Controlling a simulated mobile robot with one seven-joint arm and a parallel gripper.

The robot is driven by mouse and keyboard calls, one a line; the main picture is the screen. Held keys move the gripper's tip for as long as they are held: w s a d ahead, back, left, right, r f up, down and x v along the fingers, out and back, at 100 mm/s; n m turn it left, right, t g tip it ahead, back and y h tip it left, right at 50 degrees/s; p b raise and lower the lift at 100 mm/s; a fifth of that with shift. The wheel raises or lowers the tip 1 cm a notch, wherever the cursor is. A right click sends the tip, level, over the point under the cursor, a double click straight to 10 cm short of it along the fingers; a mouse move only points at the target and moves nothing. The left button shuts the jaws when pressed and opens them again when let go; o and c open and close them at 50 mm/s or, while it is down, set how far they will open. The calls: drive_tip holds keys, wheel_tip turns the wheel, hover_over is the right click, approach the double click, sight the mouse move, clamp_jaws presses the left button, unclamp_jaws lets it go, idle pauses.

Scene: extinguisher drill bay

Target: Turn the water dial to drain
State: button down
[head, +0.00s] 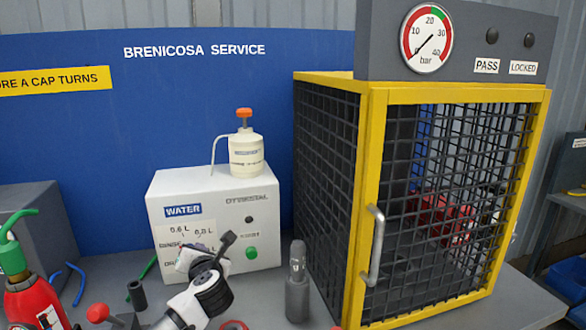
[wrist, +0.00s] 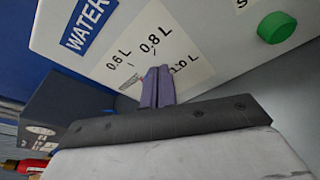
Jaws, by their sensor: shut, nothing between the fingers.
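The white water box (head: 208,185) has a blue WATER label and a panel marked 0.6 L and 0.8 L, with lower markings partly covered. The box also fills the top of the wrist view (wrist: 205,30). My gripper (head: 190,258) is in front of this panel. In the wrist view my gripper (wrist: 157,72) is shut and empty, its fingertips over the panel below the 0.8 L mark. The dial is mostly hidden behind the fingers; a small grey and red piece beside them may be part of it. I cannot tell its setting or whether the fingers touch it.
A green button (head: 251,253) is on the box, right of the panel. A white bottle with an orange top (head: 246,152) stands on the box. A yellow-framed mesh cage (head: 376,200) is at right, a grey cylinder (head: 297,290) before it, and a red extinguisher (head: 38,305) at left.

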drive_tip(key=shift+s+a+f, duration=0.1)
drive_tip(key=shift+a+f, duration=0.1)
idle(0.7)
drive_tip(key=shift+a+r, duration=0.2)
drive_tip(key=shift+s+a+r+p, duration=0.2)
drive_tip(key=shift+a+r+p, duration=0.15)
drive_tip(key=shift+a+p, duration=0.25)
drive_tip(key=shift+r, duration=0.1)
drive_tip(key=shift+r+p, duration=0.25)
drive_tip(key=shift+p, duration=0.15)
drive_tip(key=f+v, duration=0.1)
drive_tip(key=v, duration=0.5)
drive_tip(key=shift+s+a+f, duration=0.1)
drive_tip(key=shift+s, duration=0.15)
